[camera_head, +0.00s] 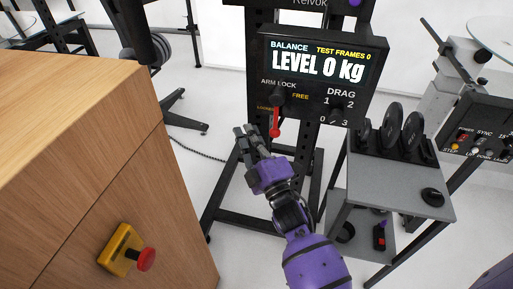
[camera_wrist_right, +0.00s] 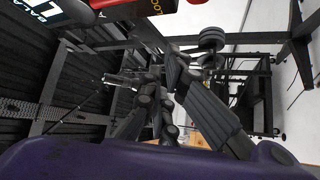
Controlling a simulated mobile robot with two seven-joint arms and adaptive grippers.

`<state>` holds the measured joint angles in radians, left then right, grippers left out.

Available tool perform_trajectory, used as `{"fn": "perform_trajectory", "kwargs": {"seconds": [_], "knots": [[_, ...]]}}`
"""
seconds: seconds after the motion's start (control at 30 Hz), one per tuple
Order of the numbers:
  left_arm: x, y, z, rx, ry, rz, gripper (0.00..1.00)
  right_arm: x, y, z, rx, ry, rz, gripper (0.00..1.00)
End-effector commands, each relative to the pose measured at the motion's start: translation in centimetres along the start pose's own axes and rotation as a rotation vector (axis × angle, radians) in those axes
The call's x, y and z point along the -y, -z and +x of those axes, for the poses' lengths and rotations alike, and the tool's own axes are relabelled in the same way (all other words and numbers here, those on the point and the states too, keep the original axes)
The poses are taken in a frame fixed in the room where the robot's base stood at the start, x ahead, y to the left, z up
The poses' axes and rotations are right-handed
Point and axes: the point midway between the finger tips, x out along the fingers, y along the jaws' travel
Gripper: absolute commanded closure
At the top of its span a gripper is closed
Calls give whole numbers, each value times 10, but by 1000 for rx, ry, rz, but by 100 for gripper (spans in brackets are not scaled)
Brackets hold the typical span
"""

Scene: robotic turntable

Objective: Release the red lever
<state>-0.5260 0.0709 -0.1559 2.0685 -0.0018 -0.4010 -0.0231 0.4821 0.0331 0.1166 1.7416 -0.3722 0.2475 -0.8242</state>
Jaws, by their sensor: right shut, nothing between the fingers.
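The red lever (camera_head: 275,122) hangs down from the ARM LOCK knob on the black panel (camera_head: 322,46), pointing down with a rounded end. Its red body also shows large and cut off at the top of the right wrist view (camera_wrist_right: 150,7). My right gripper (camera_head: 245,138), with grey fingers and a purple wrist, is just left of and below the lever's end in the head view. It is shut and empty, and appears apart from the lever. My left gripper is not in view.
A wooden cabinet (camera_head: 90,150) with a red button in a yellow housing (camera_head: 122,252) fills the left. A grey side table (camera_head: 405,178) with upright black discs (camera_head: 410,130) stands at the right. Black frame posts are behind the panel. White floor shows between cabinet and frame.

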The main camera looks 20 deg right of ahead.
Motion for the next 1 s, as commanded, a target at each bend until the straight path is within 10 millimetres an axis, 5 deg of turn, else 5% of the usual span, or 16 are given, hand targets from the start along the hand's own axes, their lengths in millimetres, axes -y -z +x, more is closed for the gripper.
{"fn": "perform_trajectory", "kwargs": {"seconds": [0.03,0.27,1.0], "knots": [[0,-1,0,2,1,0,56,3,-15,-8,9,10,-6,100],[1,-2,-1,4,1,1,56,3,-34,-16,7,8,-3,100],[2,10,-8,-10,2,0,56,0,-39,-20,6,45,-42,100]]}}
